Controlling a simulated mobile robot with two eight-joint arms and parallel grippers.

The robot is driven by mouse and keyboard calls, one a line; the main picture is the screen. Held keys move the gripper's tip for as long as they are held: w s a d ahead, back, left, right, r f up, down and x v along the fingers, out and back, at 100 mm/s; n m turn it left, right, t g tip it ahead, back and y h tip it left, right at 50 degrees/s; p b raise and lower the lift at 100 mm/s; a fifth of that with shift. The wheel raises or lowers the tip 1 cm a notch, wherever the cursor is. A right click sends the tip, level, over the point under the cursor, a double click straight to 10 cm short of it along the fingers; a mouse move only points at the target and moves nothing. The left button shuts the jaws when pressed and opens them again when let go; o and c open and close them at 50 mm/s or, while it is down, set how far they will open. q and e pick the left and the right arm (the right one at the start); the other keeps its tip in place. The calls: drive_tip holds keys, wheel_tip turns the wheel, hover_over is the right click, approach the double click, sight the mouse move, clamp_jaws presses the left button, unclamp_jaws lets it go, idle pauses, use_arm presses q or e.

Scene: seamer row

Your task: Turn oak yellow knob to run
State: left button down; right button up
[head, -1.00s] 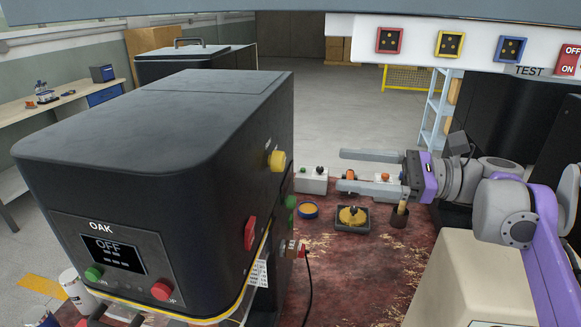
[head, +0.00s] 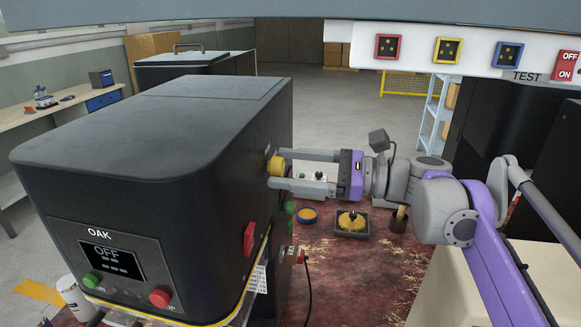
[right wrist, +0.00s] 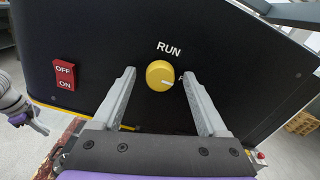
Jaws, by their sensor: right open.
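The black OAK machine (head: 160,130) stands at the left, its display reading OFF. Its yellow knob (head: 274,166) is on the right side face; the right wrist view shows the knob (right wrist: 160,74) under the word RUN. The knob's pale mark points right, toward lettering mostly hidden by a finger. My right gripper (head: 280,169) is open, with one finger on each side of the knob; in the right wrist view a gap shows between knob and each finger. A grey and purple arm part of mine (right wrist: 17,108) shows at the left edge there, its jaws unclear.
A red OFF/ON switch (right wrist: 65,75) sits on the same face. A green button (head: 93,281) and red button (head: 160,296) are on the machine's front. A yellow knob in a dark tray (head: 352,222) and an orange-topped round dish (head: 306,215) are on the worn red table.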

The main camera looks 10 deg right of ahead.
clamp_jaws()
use_arm(q)
drive_tip(key=shift+r, duration=0.1)
use_arm(e)
drive_tip(key=n+p, duration=0.3)
drive_tip(key=n, duration=0.1)
drive_tip(key=shift+r, duration=0.15)
drive_tip(key=n+p, duration=0.4)
drive_tip(key=n, duration=0.1)
drive_tip(key=n+p, duration=0.3)
drive_tip(key=n, duration=0.2)
drive_tip(key=shift+n, duration=0.4)
use_arm(q)
drive_tip(key=w+r+t+p, duration=0.1)
drive_tip(key=w+r, duration=0.3)
drive_tip(key=r, duration=1)
drive_tip(key=shift+w+r+p, duration=0.2)
drive_tip(key=shift+p, duration=0.15)
use_arm(e)
drive_tip(key=shift+n, duration=1.6)
drive_tip(key=shift+f, duration=0.2)
